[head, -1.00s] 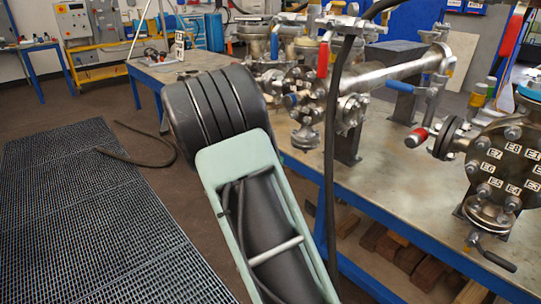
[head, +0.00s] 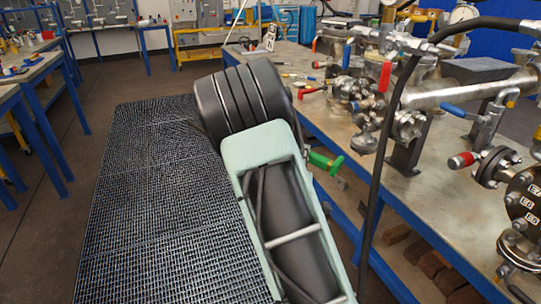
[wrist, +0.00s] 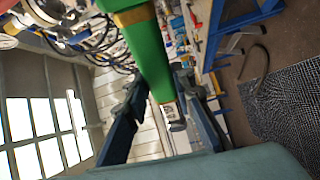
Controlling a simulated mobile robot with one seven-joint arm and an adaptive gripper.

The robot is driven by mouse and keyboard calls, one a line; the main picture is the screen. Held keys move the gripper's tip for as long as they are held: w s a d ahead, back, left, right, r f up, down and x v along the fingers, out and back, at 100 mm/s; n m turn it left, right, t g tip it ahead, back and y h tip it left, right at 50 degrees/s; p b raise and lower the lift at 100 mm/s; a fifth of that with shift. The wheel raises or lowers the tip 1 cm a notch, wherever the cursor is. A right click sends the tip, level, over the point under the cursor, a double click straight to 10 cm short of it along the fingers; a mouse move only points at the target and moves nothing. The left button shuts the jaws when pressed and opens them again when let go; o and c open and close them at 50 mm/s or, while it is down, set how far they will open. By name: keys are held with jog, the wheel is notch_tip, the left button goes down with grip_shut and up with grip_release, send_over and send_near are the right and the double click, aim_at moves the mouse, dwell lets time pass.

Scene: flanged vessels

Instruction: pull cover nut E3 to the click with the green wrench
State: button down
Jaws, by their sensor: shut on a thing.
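The green wrench (wrist: 150,55) fills the upper middle of the wrist view, with a brass-coloured band and a pale label near its lower end. My gripper (wrist: 160,100) is shut on it, one dark finger on each side. In the head view a green part of the wrench (head: 326,163) shows beside my arm; my gripper is hidden behind the arm there. The round bolted cover (head: 522,205) is cut off by the right edge of the head view. A few of its labels show, but I cannot make out nut E3. The wrench is apart from the cover.
A metal bench (head: 345,150) with blue legs carries pipework, a red-handled valve (head: 385,76) and a blue-handled lever (head: 453,110). A black hose (head: 385,150) hangs in front of the bench. Floor grating (head: 150,200) lies clear at left. Loose hand tools lie on the bench's far part.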

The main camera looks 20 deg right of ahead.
aim_at(342, 158)
jog(key=s+d+r+m+g+h+p, duration=0.1)
jog(key=d, duration=0.2)
jog(key=s+d+r+m+g+h+p, duration=0.1)
jog(key=s+d+r+g+h+p, duration=0.1)
jog(key=d, duration=0.1)
jog(key=s+d+r+m+g+h+p, duration=0.1)
jog(key=s+d, duration=0.1)
jog(key=d, duration=0.1)
jog(key=shift+d+r+g+h, duration=0.25)
jog(key=shift+r+g+h, duration=0.05)
jog(key=shift+h, duration=0.1)
jog(key=s+d+r+m+g+h+p, duration=0.1)
jog(key=s+d+m+g+h, duration=0.1)
jog(key=d, duration=0.7)
jog(key=shift+s+d+r+g+p, duration=0.4)
jog(key=shift+s+g, duration=0.3)
jog(key=shift+s, duration=0.55)
jog(key=shift+d+f, duration=0.1)
jog(key=shift+d, duration=0.05)
jog(key=shift+d, duration=1.1)
jog(key=shift+f+m, duration=0.15)
jog(key=shift+m, duration=0.15)
